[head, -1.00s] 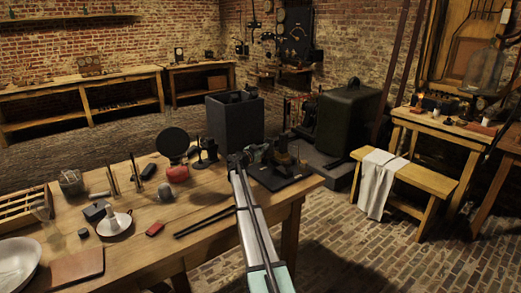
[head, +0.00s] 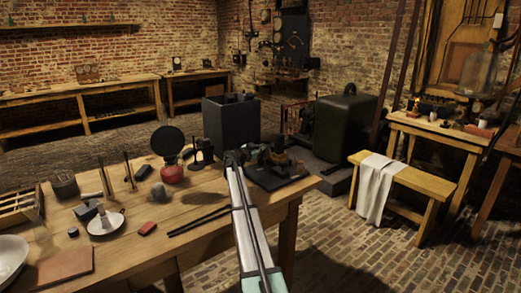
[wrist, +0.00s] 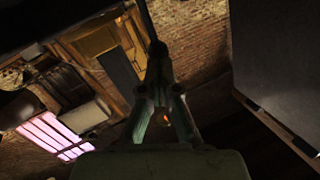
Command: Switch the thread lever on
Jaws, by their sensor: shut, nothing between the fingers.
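My gripper (head: 234,158) is at the far right part of the wooden table, its tip beside the left side of a small instrument on a dark base (head: 290,178). In the wrist view its fingers (wrist: 157,48) meet at the tip and hold nothing. The instrument carries dark and brass-coloured parts, but I cannot make out which of them is the thread lever, or its position. Whether my gripper touches the instrument I cannot tell.
A tall grey box (head: 231,125) stands behind my gripper. A round black disc (head: 167,141) and a red round object (head: 171,173) stand to its left. Two dark rods (head: 199,221) lie in front. A large dark green casing (head: 346,130) stands beyond the table.

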